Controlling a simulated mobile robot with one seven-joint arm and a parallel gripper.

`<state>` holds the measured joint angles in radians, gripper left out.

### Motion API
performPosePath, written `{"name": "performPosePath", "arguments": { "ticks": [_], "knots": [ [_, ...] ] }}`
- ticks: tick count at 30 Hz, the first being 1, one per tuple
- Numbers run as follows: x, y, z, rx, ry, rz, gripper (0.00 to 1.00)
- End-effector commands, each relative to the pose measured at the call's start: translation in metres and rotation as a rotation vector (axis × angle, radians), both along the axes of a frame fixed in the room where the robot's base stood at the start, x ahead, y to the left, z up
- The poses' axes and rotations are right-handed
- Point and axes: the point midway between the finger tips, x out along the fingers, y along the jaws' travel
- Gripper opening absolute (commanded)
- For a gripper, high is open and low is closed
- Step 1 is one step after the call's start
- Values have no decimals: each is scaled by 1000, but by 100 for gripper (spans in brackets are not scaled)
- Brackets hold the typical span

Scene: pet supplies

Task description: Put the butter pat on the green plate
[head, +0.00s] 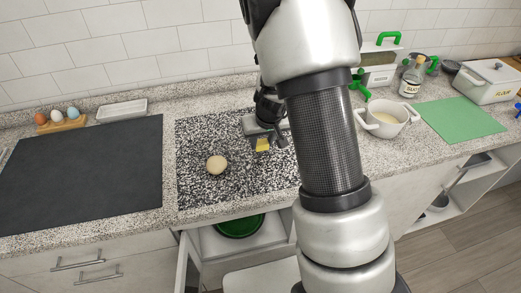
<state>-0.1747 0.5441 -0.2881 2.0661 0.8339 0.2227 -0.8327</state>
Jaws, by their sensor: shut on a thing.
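The butter pat (262,146) is a small yellow block between the fingers of my gripper (263,138). My gripper is shut on it, over the black-and-white speckled mat; I cannot tell how far above the mat it is. A round dark green dish, which looks like the green plate (238,228), lies inside an open drawer below the counter's front edge, lower and nearer than my gripper. The counter edge hides its far part. My arm hides the right side of the mat.
A pale round ball (216,165) sits on the speckled mat (195,130). The open drawer (210,245) juts out. A dark board (80,170) and an egg holder (62,124) are left. A white pot (386,120) and green board (460,120) are right.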

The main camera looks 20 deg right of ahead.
Motion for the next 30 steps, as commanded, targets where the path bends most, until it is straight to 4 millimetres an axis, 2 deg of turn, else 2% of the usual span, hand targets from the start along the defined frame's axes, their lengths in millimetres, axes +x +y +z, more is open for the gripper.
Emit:
{"name": "performPosePath", "arguments": {
  "ticks": [1,3,6,19,20,22,30],
  "knots": [
    [-1,-1,-12,0,3,-3,13],
    [-1,-1,-23,1,4,-3,13],
    [-1,-1,-30,1,1,-3,13],
    [0,0,-36,0,1,-1,13],
    [0,0,-34,0,1,-1,38],
    [0,0,-33,0,1,-1,50],
    [0,0,-33,0,1,-1,52]
  ]
}}
